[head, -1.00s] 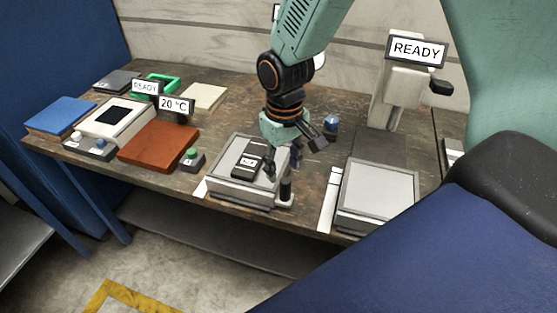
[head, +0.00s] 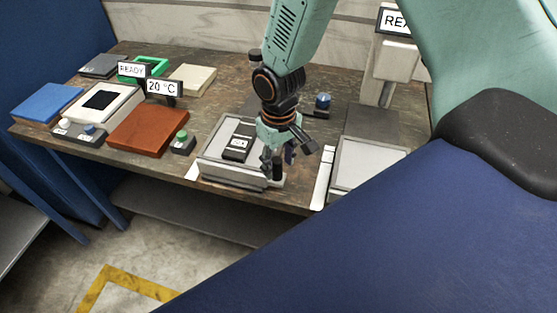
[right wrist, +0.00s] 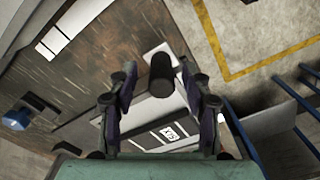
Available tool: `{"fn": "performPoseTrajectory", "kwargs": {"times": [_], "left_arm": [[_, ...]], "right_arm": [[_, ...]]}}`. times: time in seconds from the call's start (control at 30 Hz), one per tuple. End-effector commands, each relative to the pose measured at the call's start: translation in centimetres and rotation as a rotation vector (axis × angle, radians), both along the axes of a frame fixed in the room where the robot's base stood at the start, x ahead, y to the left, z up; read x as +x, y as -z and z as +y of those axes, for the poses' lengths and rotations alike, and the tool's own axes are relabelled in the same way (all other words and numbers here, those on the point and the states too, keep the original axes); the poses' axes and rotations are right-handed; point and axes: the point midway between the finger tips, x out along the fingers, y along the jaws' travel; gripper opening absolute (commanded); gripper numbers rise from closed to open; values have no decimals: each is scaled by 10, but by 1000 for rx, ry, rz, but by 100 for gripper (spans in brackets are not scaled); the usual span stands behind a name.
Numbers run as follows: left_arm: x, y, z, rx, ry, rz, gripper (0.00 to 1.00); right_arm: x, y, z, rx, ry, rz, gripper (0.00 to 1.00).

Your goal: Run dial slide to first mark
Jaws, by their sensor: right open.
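The dial slide is a low grey unit (head: 215,150) at the front edge of the bench, with a flat grey top. A black block with a white label (head: 238,146) sits on that top; the label (right wrist: 168,133) also shows in the right wrist view. A black upright handle (right wrist: 161,74) stands at the unit's side; in the head view my gripper largely hides it. My right gripper (head: 274,164) is over the unit's front right corner. In the right wrist view my right gripper (right wrist: 157,88) is open, with the handle appearing between its fingertips. I cannot tell whether they touch. The marks are not readable.
A second grey plate unit (head: 365,165) with a white strip stands to the right. A blue knob (head: 323,101) is behind my gripper. To the left are a green button box (head: 182,143), a brown-red pad (head: 148,131) and a 20 °C display (head: 162,88).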

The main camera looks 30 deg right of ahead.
Motion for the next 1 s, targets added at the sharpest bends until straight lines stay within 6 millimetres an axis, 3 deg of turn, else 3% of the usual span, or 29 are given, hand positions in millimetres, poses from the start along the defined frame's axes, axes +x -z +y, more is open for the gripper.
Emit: {"fn": "performPoseTrajectory", "kwargs": {"times": [0.07,0.6,1.0], "left_arm": [[0,0,0,0,0,0,40],[0,0,0,0,0,-1,40],[0,0,0,0,0,0,40]], "right_arm": [[1,0,0,0,-1,0,47],[0,0,0,0,-1,3,1],[0,0,0,0,0,3,0]]}}
